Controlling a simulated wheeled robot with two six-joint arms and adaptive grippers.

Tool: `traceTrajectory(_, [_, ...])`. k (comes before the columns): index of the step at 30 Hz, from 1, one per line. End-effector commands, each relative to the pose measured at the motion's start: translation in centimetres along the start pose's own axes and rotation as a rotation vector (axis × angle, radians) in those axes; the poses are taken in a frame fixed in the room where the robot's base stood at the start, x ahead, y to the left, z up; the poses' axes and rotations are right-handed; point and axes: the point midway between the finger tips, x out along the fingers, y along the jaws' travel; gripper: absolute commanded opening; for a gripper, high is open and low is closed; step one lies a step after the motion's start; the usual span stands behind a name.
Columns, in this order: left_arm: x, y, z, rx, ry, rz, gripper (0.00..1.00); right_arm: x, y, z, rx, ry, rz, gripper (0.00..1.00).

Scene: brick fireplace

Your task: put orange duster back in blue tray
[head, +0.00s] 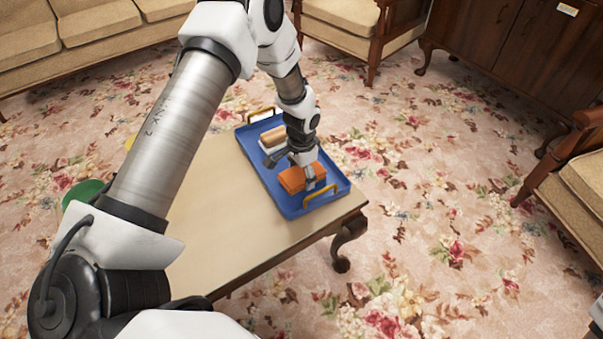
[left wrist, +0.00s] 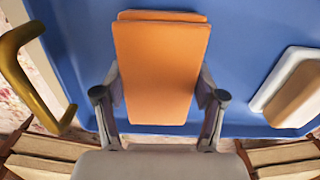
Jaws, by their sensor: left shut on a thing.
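The orange duster (head: 296,180) is at the near end of the blue tray (head: 290,209), over or on its floor; I cannot tell whether it touches. My left gripper (head: 307,170) comes down from above and is shut on the duster. In the left wrist view the duster (left wrist: 160,75) sits between the two fingers of the gripper (left wrist: 160,98), with the blue tray (left wrist: 260,35) behind it. The tray lies on the wooden table and has gold handles. My right gripper is not in view.
A brush-like item with a tan top and white base (head: 272,139) lies in the tray's far part. The wooden table (head: 215,235) is bare in front of the tray. A green round thing (head: 82,194) shows at the left. Chairs, a sofa and a cabinet stand around on the flowered carpet.

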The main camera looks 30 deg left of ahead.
Motion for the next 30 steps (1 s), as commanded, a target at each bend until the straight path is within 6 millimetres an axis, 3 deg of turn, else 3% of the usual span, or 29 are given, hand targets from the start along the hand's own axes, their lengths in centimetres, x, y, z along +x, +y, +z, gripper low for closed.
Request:
traceTrajectory(1, [0.0, 0.0, 0.0, 0.000, 0.000, 0.000, 0.80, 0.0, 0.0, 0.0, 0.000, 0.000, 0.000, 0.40])
traceTrajectory(2, [0.0, 0.0, 0.0, 0.000, 0.000, 0.000, 0.91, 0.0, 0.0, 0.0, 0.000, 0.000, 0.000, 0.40])
traceTrajectory(3, [0.0, 0.0, 0.0, 0.000, 0.000, 0.000, 0.95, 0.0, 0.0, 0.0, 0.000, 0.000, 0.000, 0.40])
traceTrajectory(14, [-0.4, 0.0, 0.0, -0.001, 0.001, 0.000, 0.95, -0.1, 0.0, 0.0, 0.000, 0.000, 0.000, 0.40])
traceTrajectory(17, [-1.8, 0.0, -0.1, -0.001, 0.002, 0.000, 0.95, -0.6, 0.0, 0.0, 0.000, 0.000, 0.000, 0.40])
traceTrajectory(24, [-8.0, 0.0, -0.1, -0.001, 0.003, 0.000, 0.95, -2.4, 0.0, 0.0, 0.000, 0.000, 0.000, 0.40])
traceTrajectory(30, [-11.7, 0.0, 0.0, -0.001, 0.002, 0.000, 0.95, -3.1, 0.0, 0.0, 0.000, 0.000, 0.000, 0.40])
